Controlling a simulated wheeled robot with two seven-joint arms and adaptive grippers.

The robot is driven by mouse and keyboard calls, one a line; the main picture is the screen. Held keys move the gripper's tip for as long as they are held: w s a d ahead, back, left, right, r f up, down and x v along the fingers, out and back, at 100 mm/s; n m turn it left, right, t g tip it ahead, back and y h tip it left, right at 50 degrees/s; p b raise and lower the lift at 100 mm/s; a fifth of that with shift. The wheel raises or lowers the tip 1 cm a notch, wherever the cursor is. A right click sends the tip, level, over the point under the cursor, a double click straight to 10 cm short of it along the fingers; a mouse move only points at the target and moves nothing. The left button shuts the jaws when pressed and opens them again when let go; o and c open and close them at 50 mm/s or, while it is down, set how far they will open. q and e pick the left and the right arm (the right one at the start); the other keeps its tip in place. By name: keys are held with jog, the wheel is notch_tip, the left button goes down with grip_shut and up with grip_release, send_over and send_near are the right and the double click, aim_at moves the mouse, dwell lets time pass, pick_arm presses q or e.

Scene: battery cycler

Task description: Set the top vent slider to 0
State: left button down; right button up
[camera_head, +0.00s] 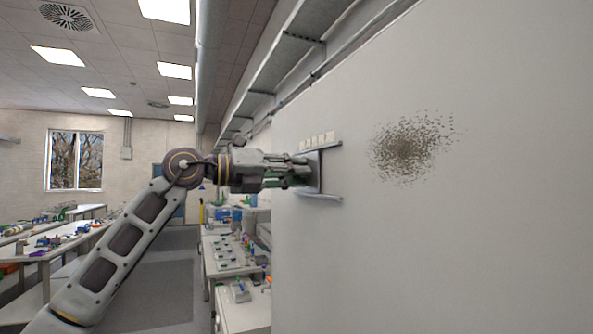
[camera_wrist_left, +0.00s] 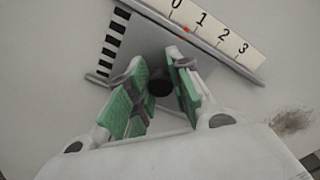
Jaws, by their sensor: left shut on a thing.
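The top vent slider (camera_head: 319,172) is a grey plate between two rails on the white wall. In the left wrist view a white scale (camera_wrist_left: 222,38) reads 0, 1, 2, 3, and a small red pointer (camera_wrist_left: 186,30) stands between 0 and 1, seemingly nearer 1. A dark round knob (camera_wrist_left: 159,84) sits between the green-padded fingers of my left gripper (camera_wrist_left: 158,88). My left gripper (camera_head: 303,171) is at the slider from the left in the head view, shut on the knob. The exact contact is partly hidden. My right gripper is not in view.
A black-and-white striped strip (camera_wrist_left: 113,43) lies beside the scale. A dark speckled patch (camera_head: 408,148) marks the wall to the right. A metal cable tray (camera_head: 290,55) runs above. Benches with small equipment (camera_head: 228,262) stand beyond the wall's left edge.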

pick_arm(q)
jog(key=shift+w+a+p, duration=0.2)
jog(key=shift+w+a, duration=0.05)
jog(key=shift+w, duration=0.25)
jog(key=shift+w+a+p, duration=0.2)
jog(key=shift+w, duration=0.3)
jog(key=c, duration=1.6)
grip_release()
jog(key=shift+w, duration=0.1)
jog(key=o, duration=0.3)
jog(key=shift+w+a, duration=0.1)
jog(key=shift+w, duration=0.05)
jog(key=shift+s, duration=0.2)
jog(key=shift+v, duration=5.9)
jog(key=shift+w+f, duration=0.1)
